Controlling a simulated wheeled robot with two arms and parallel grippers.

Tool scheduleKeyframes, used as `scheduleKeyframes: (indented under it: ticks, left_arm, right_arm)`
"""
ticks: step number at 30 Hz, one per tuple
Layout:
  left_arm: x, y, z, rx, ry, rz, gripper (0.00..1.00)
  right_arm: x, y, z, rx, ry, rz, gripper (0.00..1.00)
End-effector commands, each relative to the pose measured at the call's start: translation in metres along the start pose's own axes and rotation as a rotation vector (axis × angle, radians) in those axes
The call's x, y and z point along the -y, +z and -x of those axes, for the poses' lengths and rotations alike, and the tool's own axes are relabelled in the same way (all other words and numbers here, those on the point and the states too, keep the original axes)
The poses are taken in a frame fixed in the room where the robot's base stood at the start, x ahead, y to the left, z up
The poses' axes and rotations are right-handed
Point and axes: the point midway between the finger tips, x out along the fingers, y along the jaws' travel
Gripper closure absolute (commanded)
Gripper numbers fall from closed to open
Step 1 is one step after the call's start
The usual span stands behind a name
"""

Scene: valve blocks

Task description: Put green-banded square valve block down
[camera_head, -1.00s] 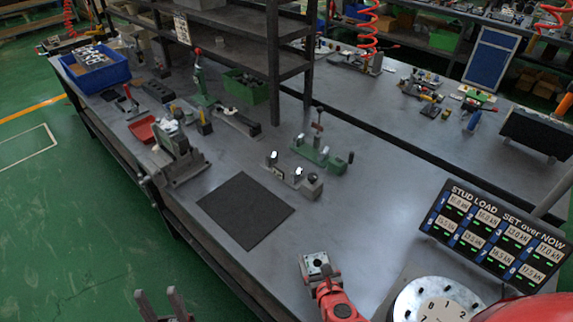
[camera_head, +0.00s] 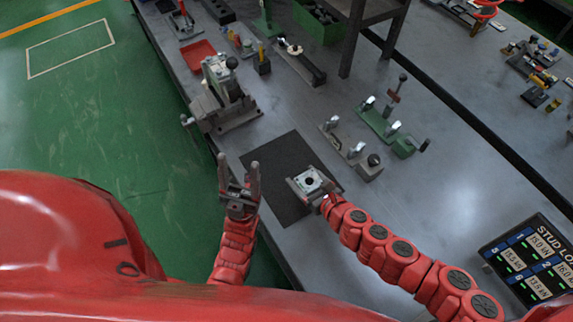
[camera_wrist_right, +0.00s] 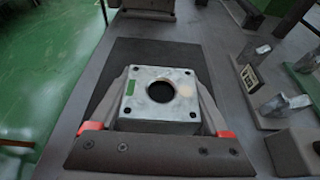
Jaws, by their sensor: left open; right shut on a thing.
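The square valve block (camera_head: 311,181) is a light grey metal block with a round central hole and corner holes. In the right wrist view the block (camera_wrist_right: 158,92) shows a green band mark on its left side. My right gripper (camera_head: 308,184) is shut on it, with a finger on each side. The block is over the black mat (camera_head: 272,160); I cannot tell whether it touches the mat. The mat also shows in the right wrist view (camera_wrist_right: 125,58). My left gripper (camera_head: 238,172) is open and empty, left of the mat beyond the bench edge.
A grey clamp fixture (camera_head: 352,152) and a green clamp fixture (camera_head: 392,128) stand to the right. A stud load display (camera_head: 535,255) is at lower right. Bare bench lies around the mat.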

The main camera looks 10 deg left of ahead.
Motion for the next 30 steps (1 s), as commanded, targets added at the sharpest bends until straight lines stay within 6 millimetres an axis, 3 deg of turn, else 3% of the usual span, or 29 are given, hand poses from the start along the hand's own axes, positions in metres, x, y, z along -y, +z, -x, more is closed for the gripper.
scheduleKeyframes:
  ticks: [3, 10, 17, 21, 30]
  left_arm:
    - [0.000, 0.002, 0.009, 0.000, 0.000, 0.000, 0.38]
    - [-0.001, 0.002, 0.014, 0.000, 0.000, 0.000, 0.38]
    - [-0.001, 0.003, 0.015, 0.000, 0.000, 0.000, 0.38]
    - [-0.001, 0.004, 0.025, 0.000, 0.000, 0.000, 0.38]
    - [-0.001, 0.003, 0.017, 0.000, 0.000, 0.000, 0.38]
  right_arm:
    - [-0.003, 0.009, -0.031, 0.005, 0.004, 0.003, 1.00]
    - [-0.003, 0.022, -0.073, 0.002, -0.002, 0.000, 1.00]
    - [-0.003, 0.026, -0.088, 0.001, -0.003, -0.001, 1.00]
    - [-0.003, 0.004, -0.098, -0.001, -0.003, -0.006, 1.00]
    - [-0.003, -0.006, -0.102, 0.001, -0.003, -0.001, 1.00]
